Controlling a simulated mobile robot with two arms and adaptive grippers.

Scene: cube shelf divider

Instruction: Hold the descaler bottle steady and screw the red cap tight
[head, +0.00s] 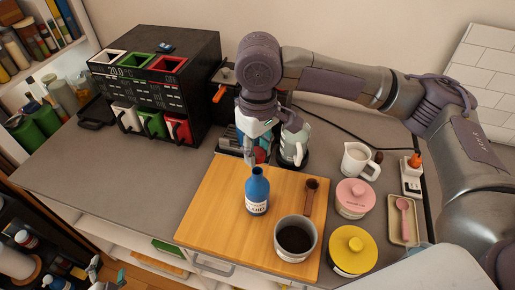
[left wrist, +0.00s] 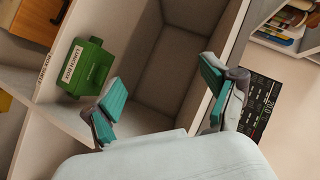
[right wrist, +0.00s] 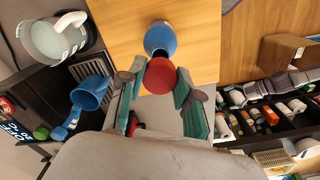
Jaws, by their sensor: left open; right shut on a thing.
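The blue descaler bottle (head: 257,193) stands upright and uncapped on the wooden board. It also shows in the right wrist view (right wrist: 160,40), just beyond the cap. My right gripper (right wrist: 160,88) is shut on the red cap (right wrist: 160,76). In the head view the cap (head: 261,156) is partly hidden by my right gripper (head: 254,158), above and behind the bottle's mouth, apart from it. My left gripper (left wrist: 163,98) is open and empty, away from the bottle, facing shelf cubbies. Part of it shows at the lower left of the head view (head: 95,270).
The wooden board (head: 210,215) also bears a metal canister (head: 296,240) and a brown scoop (head: 310,197). Yellow-lidded (head: 350,250) and pink-lidded (head: 354,197) jars stand at right. A black dispenser (head: 155,85) stands at back left. The counter's left part is clear. A green lunch box (left wrist: 88,67) sits in a cubby.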

